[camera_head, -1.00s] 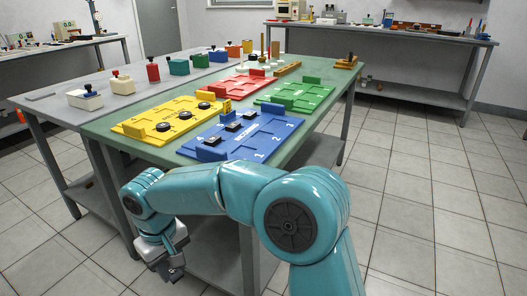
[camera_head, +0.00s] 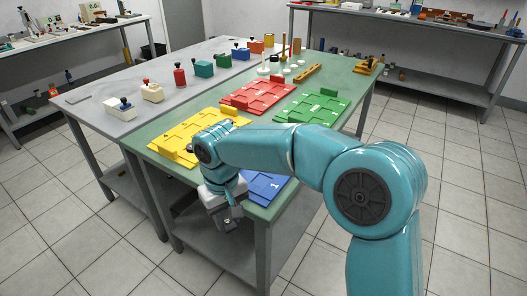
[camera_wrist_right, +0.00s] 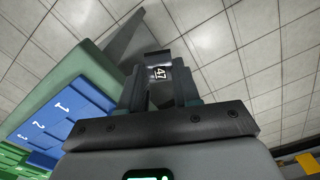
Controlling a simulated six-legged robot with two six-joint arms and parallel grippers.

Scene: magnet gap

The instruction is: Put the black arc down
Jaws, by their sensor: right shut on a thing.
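My right gripper (camera_head: 229,221) hangs in front of the near edge of the green table, below the level of its top. In the right wrist view my right gripper (camera_wrist_right: 160,88) is shut on the black arc (camera_wrist_right: 158,72), a small dark piece with a pale "47" mark. In the head view the arc can hardly be told from the dark fingers. The blue board (camera_head: 265,187) lies at the table's near end, mostly hidden behind my right arm; it also shows in the right wrist view (camera_wrist_right: 68,112). My left gripper is not in view.
The yellow (camera_head: 172,147), red (camera_head: 257,93) and green (camera_head: 312,107) boards lie farther back on the green table (camera_head: 150,148). A grey table (camera_head: 105,105) with several coloured blocks adjoins its left side. Open tiled floor surrounds the tables.

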